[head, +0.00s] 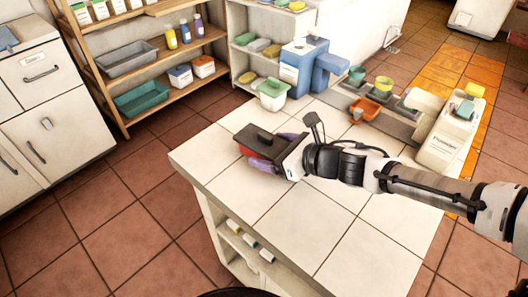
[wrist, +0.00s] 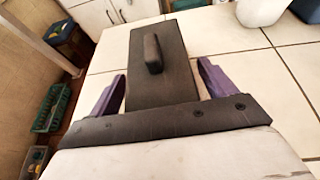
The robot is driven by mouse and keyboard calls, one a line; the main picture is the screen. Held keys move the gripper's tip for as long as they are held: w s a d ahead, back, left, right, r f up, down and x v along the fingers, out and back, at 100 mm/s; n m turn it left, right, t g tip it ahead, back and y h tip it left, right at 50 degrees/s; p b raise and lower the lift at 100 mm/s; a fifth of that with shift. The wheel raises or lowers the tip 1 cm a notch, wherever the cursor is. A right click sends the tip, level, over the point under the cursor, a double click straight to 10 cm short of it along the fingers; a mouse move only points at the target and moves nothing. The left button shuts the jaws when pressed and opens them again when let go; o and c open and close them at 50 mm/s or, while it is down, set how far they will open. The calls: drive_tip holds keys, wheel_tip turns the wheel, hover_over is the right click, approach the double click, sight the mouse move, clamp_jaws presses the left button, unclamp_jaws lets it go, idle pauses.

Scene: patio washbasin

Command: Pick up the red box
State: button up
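A red surface (head: 246,151), which looks like part of the red box, shows as a small patch on the counter in the head view. A dark flat top with a black raised knob covers most of it. I cannot tell whether this top is the box's lid. My gripper (head: 272,151) is low over the counter with its purple fingers apart, one on each side of the dark top. The wrist view also shows the dark top (wrist: 148,82) between the fingers, with a narrow gap at the right finger. No red shows there.
The white tiled counter (head: 225,180) is bare at its front and left.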

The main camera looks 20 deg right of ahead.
drive_tip(key=c, duration=0.9)
